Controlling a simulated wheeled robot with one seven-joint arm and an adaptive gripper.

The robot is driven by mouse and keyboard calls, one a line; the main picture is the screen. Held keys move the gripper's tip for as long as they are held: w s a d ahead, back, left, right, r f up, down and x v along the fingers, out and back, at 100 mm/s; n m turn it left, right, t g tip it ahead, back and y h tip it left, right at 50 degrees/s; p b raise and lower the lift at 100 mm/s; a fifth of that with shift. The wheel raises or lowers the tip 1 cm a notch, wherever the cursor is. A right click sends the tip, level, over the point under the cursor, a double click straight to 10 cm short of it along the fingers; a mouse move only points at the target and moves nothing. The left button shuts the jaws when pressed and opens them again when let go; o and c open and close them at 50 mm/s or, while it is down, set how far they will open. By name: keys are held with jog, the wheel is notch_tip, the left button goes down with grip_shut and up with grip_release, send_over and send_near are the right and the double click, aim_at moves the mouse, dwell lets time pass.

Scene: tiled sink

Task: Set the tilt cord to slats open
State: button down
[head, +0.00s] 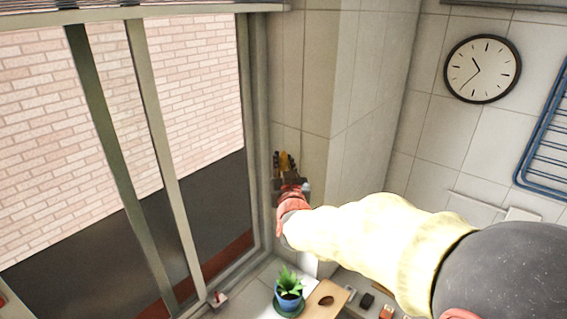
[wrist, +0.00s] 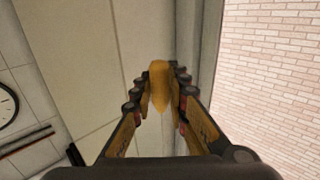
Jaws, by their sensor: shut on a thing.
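An orange-yellow tapered piece (wrist: 160,88), which looks like the end of the tilt cord, sits between my fingertips in the wrist view. My gripper (wrist: 161,82) is shut on it, with a finger on each side. In the head view my gripper (head: 286,163) is raised by the wall strip just right of the window frame. There its orange parts and the cord end cannot be told apart. No thin cord line can be made out above it. A pale rail (head: 190,10) runs along the top of the window; no separate slats can be made out.
The window (head: 200,90) looks onto brick and fills the left. A potted plant (head: 289,287) and a wooden board (head: 325,297) are below my gripper. A clock (head: 482,69) and a blue rack (head: 548,140) are on the right wall.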

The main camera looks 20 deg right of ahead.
jog(key=shift+f, duration=0.1)
notch_tip(320, 180, down, 10)
jog(key=b, duration=1.2)
jog(key=shift+f, duration=0.25)
jog(key=c, duration=1.9)
grip_release()
jog(key=shift+o, duration=0.8)
jog(key=shift+r, duration=0.1)
